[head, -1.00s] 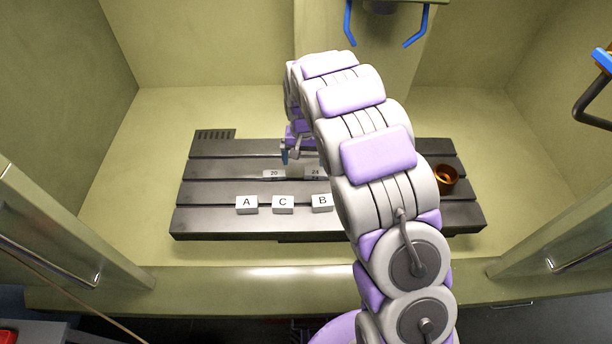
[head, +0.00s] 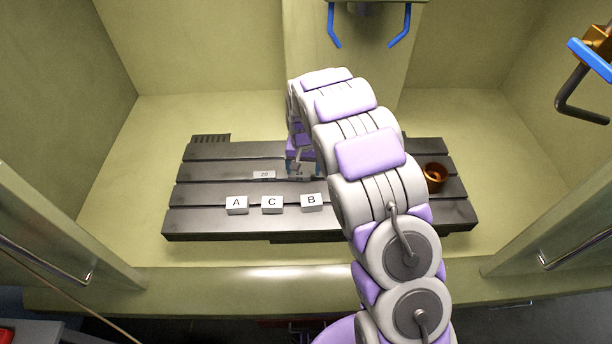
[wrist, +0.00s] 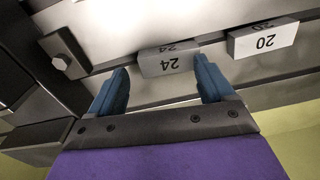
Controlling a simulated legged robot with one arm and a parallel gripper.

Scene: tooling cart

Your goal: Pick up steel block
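My gripper (wrist: 162,72) is open, with its two blue fingers apart and nothing held. In the wrist view, a grey block marked 24 (wrist: 155,66) sits between and just beyond the fingertips. I see no clear contact. A paler block marked 20 (wrist: 282,38) lies to its right, outside the fingers; the head view also shows it (head: 264,175). A small grey metal piece with a round boss (wrist: 63,54) is at the upper left of the wrist view. No piece is labelled as steel, so I cannot tell which is the steel block. My arm hides part of the plate in the head view.
The dark slotted plate (head: 200,220) carries white blocks marked A (head: 236,205), C (head: 272,205) and B (head: 311,203) along its front. A brown cup (head: 435,177) stands on the right. Walls enclose the back and sides.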

